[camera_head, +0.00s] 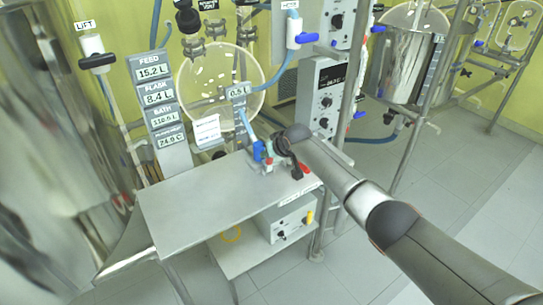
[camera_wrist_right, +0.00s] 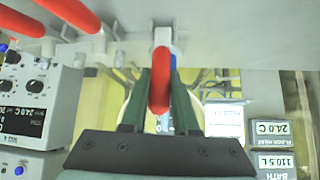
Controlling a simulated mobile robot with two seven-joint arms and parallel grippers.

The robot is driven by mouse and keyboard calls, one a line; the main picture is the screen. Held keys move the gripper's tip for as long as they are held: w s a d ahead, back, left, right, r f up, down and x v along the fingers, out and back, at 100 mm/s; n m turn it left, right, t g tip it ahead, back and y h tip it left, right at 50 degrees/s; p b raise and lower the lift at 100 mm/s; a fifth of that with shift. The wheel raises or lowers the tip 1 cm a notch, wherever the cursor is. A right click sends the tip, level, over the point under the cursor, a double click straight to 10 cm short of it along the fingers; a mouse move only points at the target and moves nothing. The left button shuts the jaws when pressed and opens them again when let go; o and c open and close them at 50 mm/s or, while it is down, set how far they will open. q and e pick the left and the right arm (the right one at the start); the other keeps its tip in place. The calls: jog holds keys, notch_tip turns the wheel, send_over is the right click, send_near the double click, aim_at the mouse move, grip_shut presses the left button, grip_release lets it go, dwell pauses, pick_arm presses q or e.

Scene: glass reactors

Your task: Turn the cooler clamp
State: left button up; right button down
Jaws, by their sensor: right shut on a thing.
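My right gripper (camera_head: 283,150) is at the back edge of the grey table, among small fittings. In the right wrist view its two dark green fingers (camera_wrist_right: 160,92) stand on either side of a red clamp handle (camera_wrist_right: 160,78) and are shut on it. The handle hangs from a pale metal bracket (camera_wrist_right: 165,38). In the head view the gripper and wrist hide most of this handle. A blue fitting (camera_head: 259,151) is just left of the gripper. Which handle is the cooler clamp's cannot be read from a label. My left gripper is not in view.
The grey table top (camera_head: 200,205) is bare at the front left. Another red handle (camera_head: 304,168) is right of the gripper, and two red handles (camera_wrist_right: 75,14) (camera_wrist_right: 22,22) show in the wrist view. A round glass vessel (camera_head: 215,85) and display column (camera_head: 160,110) stand behind.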

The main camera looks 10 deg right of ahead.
jog(key=shift+w+a+g, duration=0.15)
jog(key=shift+w+g, duration=0.1)
jog(key=shift+g, duration=0.15)
jog(key=shift+b, duration=0.3)
jog(key=c, duration=0.7)
grip_release()
jog(key=shift+w, duration=0.1)
jog(key=shift+s+r+p, duration=0.4)
jog(key=shift+r+p, duration=0.15)
jog(key=shift+r, duration=0.05)
jog(key=shift+p+v, duration=0.4)
jog(key=shift+v, duration=0.45)
jog(key=shift+p+v, duration=0.5)
jog(key=shift+v, duration=4.2)
